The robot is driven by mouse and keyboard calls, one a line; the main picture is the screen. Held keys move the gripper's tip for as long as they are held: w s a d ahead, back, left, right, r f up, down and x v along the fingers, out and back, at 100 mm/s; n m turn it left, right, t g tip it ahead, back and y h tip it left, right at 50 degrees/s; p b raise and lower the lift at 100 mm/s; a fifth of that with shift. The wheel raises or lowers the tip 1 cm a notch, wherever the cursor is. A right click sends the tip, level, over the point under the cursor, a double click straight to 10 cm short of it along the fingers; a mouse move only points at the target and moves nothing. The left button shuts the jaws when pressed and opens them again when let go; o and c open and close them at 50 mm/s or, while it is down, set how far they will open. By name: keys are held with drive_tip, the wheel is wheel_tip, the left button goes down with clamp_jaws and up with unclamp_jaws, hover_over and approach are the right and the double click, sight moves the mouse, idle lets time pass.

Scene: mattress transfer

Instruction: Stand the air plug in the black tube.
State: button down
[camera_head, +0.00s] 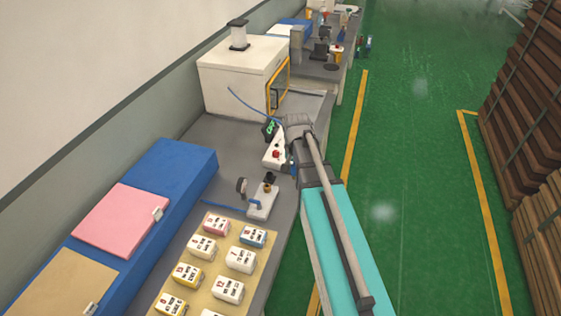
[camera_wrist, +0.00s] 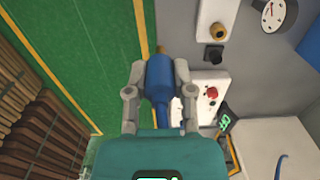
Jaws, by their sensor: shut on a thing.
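The blue air plug (camera_wrist: 160,75) is between the fingers of my gripper (camera_wrist: 157,70) in the wrist view. My gripper is shut on it from both sides. In the head view a small blue piece of the plug (camera_head: 291,168) shows beside my arm, and my gripper is mostly hidden there. The plug is apart from the tube. I cannot tell its exact tilt.
A brass fitting (camera_wrist: 218,32) and a round gauge (camera_wrist: 271,13) stand by the tube. A white box with a red button (camera_head: 277,153) is close behind. A white cabinet (camera_head: 240,75) stands farther back. Several labelled blocks lie on a tan board (camera_head: 262,252) in front.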

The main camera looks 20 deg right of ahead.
sight(294, 178)
wheel_tip(294, 178, down, 7)
drive_tip(key=b, duration=0.7)
drive_tip(key=shift+f, duration=0.15)
drive_tip(key=shift+s, duration=0.1)
